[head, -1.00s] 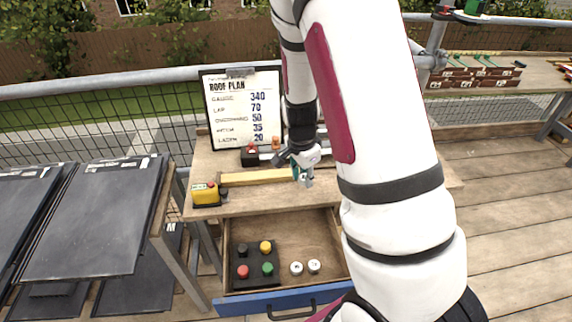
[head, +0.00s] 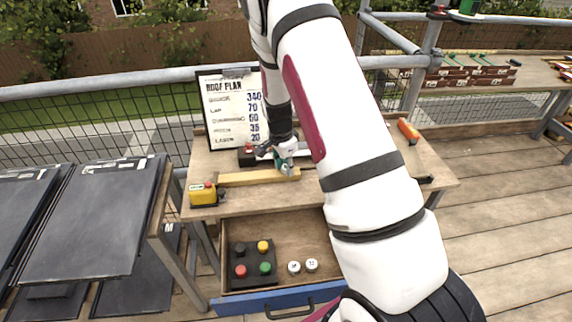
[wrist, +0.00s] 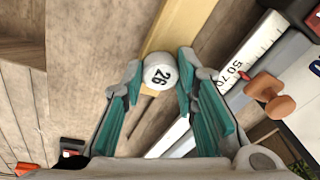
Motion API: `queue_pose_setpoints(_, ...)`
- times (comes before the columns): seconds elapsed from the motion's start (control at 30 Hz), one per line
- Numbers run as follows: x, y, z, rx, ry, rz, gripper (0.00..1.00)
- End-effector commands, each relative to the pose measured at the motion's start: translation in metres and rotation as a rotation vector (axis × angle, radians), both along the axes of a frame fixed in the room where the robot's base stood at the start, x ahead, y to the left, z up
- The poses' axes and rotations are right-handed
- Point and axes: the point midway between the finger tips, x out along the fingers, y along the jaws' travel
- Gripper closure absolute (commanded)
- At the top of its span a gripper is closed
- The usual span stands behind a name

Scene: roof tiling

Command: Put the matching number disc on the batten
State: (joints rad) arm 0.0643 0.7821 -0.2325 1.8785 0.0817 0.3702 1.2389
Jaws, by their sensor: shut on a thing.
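My gripper (head: 286,170) is over the right end of the yellow wooden batten (head: 240,178) on the workbench. In the wrist view its teal fingers (wrist: 158,80) are closed on a white disc (wrist: 158,72) whose black number looks like 26. The batten (wrist: 187,22) runs behind the disc in that view; I cannot tell whether the two touch. The roof plan (head: 232,112) on a clipboard at the back lists several numbers. Two more white discs, one left (head: 294,267) and one right (head: 312,265), lie in the open drawer; their numbers are too small to read.
The blue-fronted drawer (head: 250,302) also holds a black block (head: 253,277) with coloured knobs. A yellow box with a red button (head: 203,194) stands left of the batten. A marked rule (wrist: 243,62) lies behind it. An orange-handled tool (head: 408,131) is at right.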

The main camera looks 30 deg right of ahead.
Motion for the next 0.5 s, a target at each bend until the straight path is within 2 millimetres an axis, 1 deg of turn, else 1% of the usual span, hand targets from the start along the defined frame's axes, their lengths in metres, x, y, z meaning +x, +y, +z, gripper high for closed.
queue_pose_setpoints(0.27,0.0004,0.0,-0.0029,0.0,0.0,0.0,0.87)
queue_pose_setpoints(0.3,0.0004,0.0,-0.0024,0.0,-0.001,0.0,0.66)
queue_pose_setpoints(0.37,0.0003,0.0001,-0.0021,0.0,-0.001,0.0,0.53)
queue_pose_setpoints(0.5,0.0003,0.0001,-0.0019,0.0,-0.001,0.001,0.53)
